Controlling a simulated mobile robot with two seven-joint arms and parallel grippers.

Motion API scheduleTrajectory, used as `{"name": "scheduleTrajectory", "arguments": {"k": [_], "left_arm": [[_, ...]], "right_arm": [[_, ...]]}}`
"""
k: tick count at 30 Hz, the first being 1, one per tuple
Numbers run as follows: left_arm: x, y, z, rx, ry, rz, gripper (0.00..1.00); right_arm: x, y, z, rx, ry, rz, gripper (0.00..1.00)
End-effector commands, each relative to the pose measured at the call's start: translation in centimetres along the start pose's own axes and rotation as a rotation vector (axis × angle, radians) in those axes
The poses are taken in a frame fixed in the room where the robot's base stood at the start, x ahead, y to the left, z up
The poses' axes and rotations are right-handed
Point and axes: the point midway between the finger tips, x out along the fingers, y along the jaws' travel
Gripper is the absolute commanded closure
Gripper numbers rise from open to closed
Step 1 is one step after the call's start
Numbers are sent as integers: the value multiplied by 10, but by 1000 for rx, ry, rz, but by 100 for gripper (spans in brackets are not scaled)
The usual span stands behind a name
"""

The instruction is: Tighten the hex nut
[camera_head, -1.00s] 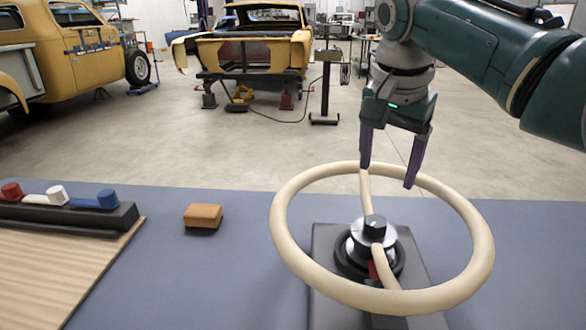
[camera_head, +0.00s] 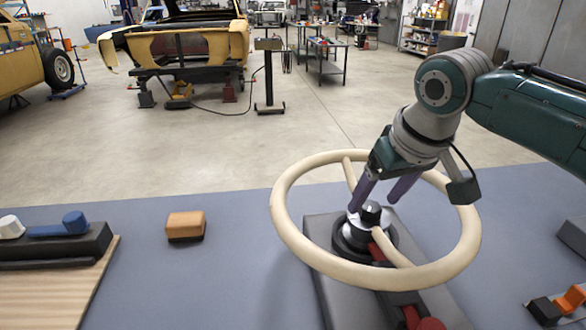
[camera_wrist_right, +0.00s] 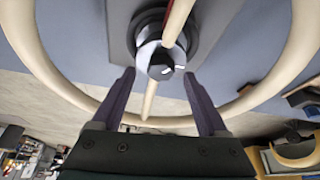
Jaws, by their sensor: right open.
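A cream steering wheel (camera_head: 285,235) with two spokes sits on a black and silver hub over a grey base plate (camera_head: 335,295). The dark hex nut (camera_head: 371,213) tops the hub; in the right wrist view the nut (camera_wrist_right: 160,66) shows a white mark. My right gripper (camera_head: 374,203) is open and reaches down inside the wheel's ring, tilted. In the right wrist view its fingertips (camera_wrist_right: 159,76) lie on either side of the nut with gaps; whether they are level with it I cannot tell. My left gripper is out of view.
An orange block (camera_head: 186,224) stands left of the wheel. A black rack (camera_head: 60,248) with blue and white pieces lies on a wooden board (camera_head: 60,295) at the left. Orange and black pieces (camera_head: 560,306) lie at the lower right. Mat between block and wheel is clear.

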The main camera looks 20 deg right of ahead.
Motion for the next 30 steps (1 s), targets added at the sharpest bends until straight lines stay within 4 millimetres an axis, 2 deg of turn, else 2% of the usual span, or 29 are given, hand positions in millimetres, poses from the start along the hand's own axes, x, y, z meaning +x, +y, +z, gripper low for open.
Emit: {"name": "scheduleTrajectory", "arguments": {"k": [4, 14, 30], "left_arm": [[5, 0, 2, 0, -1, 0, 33], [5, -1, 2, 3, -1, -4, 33], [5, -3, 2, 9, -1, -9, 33]], "right_arm": [[13, 0, 0, 1, -1, 0, 23], [16, 0, 0, 0, 1, 1, 23], [16, 0, 0, 1, 0, 1, 83]]}}
